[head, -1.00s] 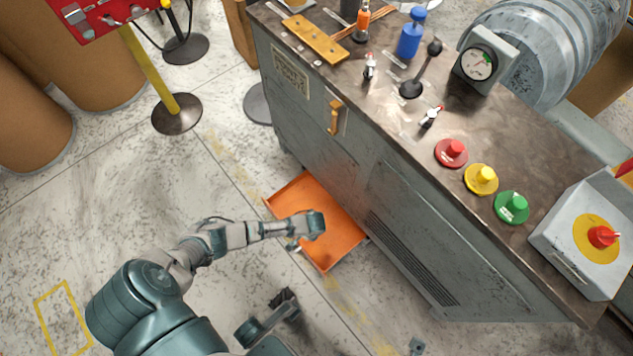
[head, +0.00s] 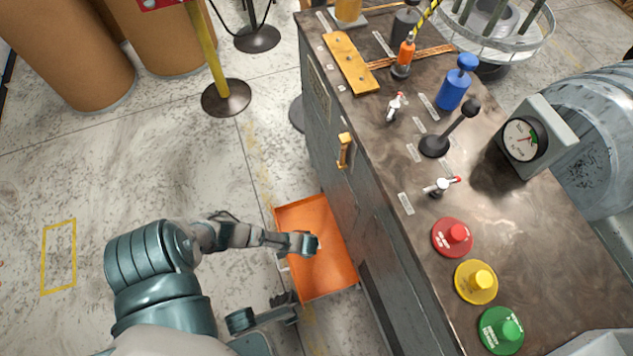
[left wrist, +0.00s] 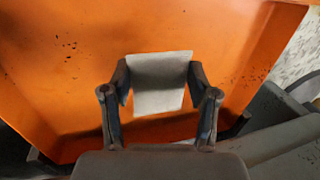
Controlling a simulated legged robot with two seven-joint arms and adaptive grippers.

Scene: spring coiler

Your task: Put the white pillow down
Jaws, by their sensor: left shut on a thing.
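The white pillow (left wrist: 160,84) is a small pale grey-white block, seen in the left wrist view between the two fingers of my left gripper (left wrist: 160,96). The gripper is shut on it. Behind it is the bare floor of the orange tray (left wrist: 60,70). In the head view my left gripper (head: 312,244) is over the orange tray (head: 325,212), which sticks out low from the side of the machine cabinet. The pillow is hard to make out there. I cannot tell how high it is above the tray. My right gripper does not show clearly.
The cabinet (head: 385,255) rises right of the tray. Its top carries a red button (head: 458,232), a yellow button (head: 481,279), a green button (head: 510,328), levers and a gauge (head: 525,138). A post base (head: 226,97) stands behind; the floor to the left is mostly clear.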

